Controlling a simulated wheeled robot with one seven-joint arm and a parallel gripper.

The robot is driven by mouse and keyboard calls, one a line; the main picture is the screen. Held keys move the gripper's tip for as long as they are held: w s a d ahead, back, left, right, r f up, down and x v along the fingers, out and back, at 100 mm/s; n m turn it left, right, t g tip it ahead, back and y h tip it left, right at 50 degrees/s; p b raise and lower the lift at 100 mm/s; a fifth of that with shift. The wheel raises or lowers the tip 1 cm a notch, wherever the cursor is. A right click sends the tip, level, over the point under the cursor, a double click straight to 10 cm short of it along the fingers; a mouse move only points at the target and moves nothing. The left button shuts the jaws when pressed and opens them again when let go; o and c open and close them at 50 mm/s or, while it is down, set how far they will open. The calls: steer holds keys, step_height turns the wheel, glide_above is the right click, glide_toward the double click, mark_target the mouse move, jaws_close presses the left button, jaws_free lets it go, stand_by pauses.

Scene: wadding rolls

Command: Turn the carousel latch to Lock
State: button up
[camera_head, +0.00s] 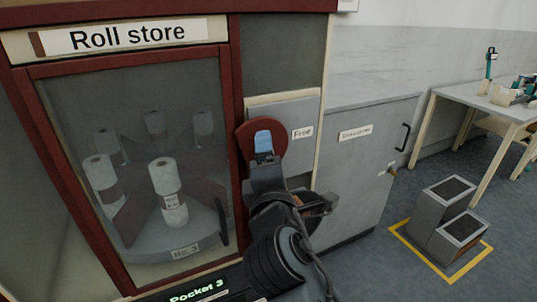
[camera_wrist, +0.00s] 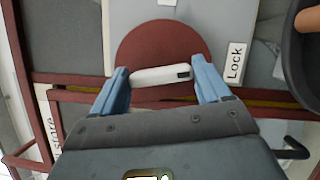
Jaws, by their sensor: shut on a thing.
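The carousel latch is a dark red disc (camera_head: 245,136) on a grey panel right of the roll store door; in the wrist view the disc (camera_wrist: 160,42) carries a pale bar handle (camera_wrist: 155,76). My gripper (camera_head: 264,148) is shut on this bar, one blue finger at each end, as the wrist view (camera_wrist: 163,82) shows. The bar's dark-marked end points roughly towards the Lock label (camera_wrist: 235,63). The Free label (camera_head: 303,133) is right of the disc in the head view. There, my gripper hides the bar, and the Lock label is not visible.
The glazed roll store door (camera_head: 145,110) shows several white rolls on a carousel behind it. A grey cabinet (camera_head: 360,150) stands to the right. Grey steps (camera_head: 450,218) stand on a yellow-marked floor area. A table (camera_head: 480,97) stands at the far right. Open floor lies between.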

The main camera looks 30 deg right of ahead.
steer(key=shift+m+g+p, duration=0.5)
steer(key=shift+m, duration=0.7)
steer(key=o, duration=1)
steer(key=b+v, duration=0.1)
steer(key=v, duration=0.7)
steer(key=shift+d+r, duration=0.1)
